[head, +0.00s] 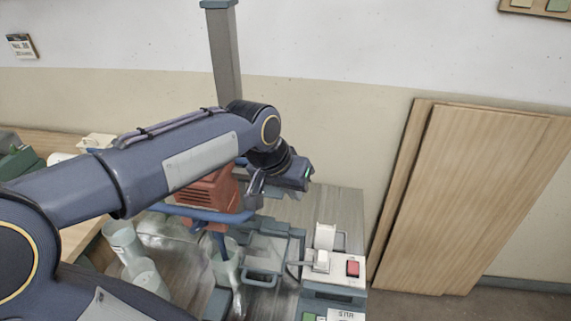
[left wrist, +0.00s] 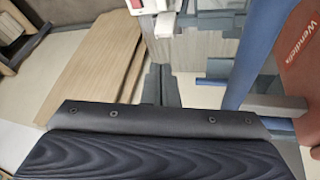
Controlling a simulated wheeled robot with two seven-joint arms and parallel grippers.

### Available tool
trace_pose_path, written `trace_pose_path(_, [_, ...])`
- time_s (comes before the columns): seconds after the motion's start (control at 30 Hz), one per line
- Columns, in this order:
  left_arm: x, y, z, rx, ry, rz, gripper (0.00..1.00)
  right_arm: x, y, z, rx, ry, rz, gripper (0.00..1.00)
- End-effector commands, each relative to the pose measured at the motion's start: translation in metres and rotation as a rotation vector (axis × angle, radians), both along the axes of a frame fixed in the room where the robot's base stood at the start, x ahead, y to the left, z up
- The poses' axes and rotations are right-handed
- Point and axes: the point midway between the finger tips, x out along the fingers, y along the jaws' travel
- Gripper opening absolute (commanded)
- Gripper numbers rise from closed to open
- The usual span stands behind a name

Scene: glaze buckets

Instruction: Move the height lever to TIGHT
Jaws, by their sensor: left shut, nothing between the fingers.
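My left arm crosses the head view from the left, and its gripper (head: 255,190) points down beside a red motor housing (head: 213,188). The gripper is shut and empty; its dark fingers (left wrist: 161,86) also show in the left wrist view. A blue bar (head: 195,213) runs below the arm in front of the red housing. A blue bar (left wrist: 259,50) also stands right of the fingers in the left wrist view, apart from them. I cannot tell which part is the height lever, and no TIGHT mark is readable. My arm hides part of the machine. My right gripper is out of view.
A control box (head: 333,285) with a red switch (head: 352,268) and a white block (head: 321,261) stands right of the machine. Pale buckets (head: 122,240) stand at the left. A grey post (head: 224,55) rises behind my arm. Wooden boards (head: 470,195) lean on the wall.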

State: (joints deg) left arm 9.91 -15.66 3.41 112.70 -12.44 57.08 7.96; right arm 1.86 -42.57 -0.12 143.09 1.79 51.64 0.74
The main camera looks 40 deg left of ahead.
Motion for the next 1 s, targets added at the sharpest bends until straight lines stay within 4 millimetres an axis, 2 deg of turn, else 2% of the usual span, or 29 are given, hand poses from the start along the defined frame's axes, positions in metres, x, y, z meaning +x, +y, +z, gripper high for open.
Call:
trace_pose_path(0.03, [0.021, 0.015, 0.001, 0.017, 0.017, 0.027, 0.0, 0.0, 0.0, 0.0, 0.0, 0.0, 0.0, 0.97])
trace_pose_path(0.2, [0.088, 0.072, 0.0, 0.079, 0.069, 0.135, 0.0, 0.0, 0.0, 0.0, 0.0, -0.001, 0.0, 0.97])
trace_pose_path(0.3, [0.121, 0.106, -0.009, 0.108, 0.095, 0.202, 0.0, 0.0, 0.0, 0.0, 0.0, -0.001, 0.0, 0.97])
trace_pose_path(0.4, [0.141, 0.129, -0.017, 0.127, 0.109, 0.249, 0.0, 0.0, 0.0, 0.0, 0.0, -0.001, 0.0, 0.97])
trace_pose_path(0.57, [0.154, 0.145, -0.023, 0.139, 0.12, 0.282, 0.0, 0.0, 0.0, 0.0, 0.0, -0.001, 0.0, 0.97])
trace_pose_path(1.0, [0.156, 0.147, -0.029, 0.14, 0.121, 0.282, 0.0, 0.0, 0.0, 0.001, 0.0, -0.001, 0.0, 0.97])
